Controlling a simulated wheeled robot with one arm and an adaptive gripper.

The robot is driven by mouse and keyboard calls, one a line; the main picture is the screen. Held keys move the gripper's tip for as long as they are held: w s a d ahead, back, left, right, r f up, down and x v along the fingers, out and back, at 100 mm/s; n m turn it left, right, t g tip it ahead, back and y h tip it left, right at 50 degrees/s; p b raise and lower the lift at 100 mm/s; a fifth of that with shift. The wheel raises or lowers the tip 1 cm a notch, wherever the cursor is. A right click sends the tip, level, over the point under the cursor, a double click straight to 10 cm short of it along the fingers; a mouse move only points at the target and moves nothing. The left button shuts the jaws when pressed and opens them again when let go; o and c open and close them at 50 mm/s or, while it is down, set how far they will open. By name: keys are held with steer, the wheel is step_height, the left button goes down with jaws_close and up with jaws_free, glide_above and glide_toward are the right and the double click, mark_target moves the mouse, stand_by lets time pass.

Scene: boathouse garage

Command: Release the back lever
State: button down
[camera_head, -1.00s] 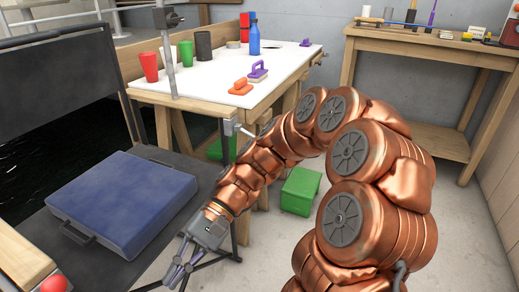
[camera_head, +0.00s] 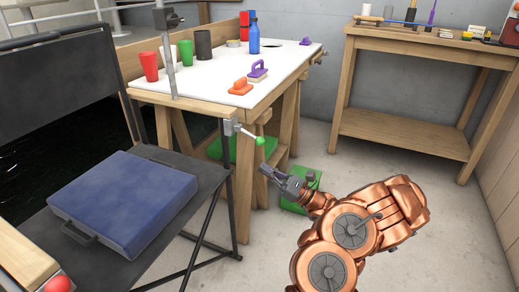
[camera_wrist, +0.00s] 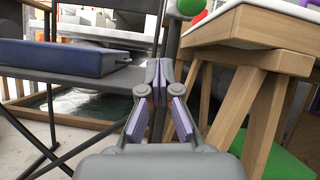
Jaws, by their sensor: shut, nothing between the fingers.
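A lever with a green ball knob (camera_head: 260,141) sticks out from a grey bracket (camera_head: 230,127) on a dark post at the near corner of the worktable. Its rod slopes down to the right. In the wrist view the green knob (camera_wrist: 190,6) is at the top edge, partly cut off. A red ball knob (camera_head: 56,284) shows at the bottom left corner; what it belongs to is mostly out of view. My gripper (camera_head: 265,169) is shut and empty, just below the green knob and apart from it. Its fingertips (camera_wrist: 159,75) meet in the wrist view.
The white-topped worktable (camera_head: 205,88) carries cups, a blue bottle (camera_head: 254,38) and brushes. A blue case (camera_head: 125,200) lies on a dark platform at left. A green box (camera_head: 300,190) stands on the floor behind my gripper. A wooden bench (camera_head: 400,135) stands at back right.

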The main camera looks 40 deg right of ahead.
mark_target(250, 135)
steer(key=d, duration=0.1)
steer(key=d+f+m+t+h, duration=0.1)
steer(key=s+d+f+m+h, duration=0.1)
steer(key=shift+d+t, duration=0.3)
steer(key=shift+d, duration=0.1)
steer(key=shift+w, duration=0.1)
steer(key=b+x, duration=0.4)
steer(key=x, duration=0.6)
steer(key=shift+s+d+r+b, duration=0.2)
steer(key=shift+s+r+b, duration=0.05)
steer(key=shift+s+r, duration=0.45)
steer(key=shift+s+d+r+b, duration=0.2)
steer(key=shift+s+r, duration=0.4)
steer(key=shift+s, duration=0.15)
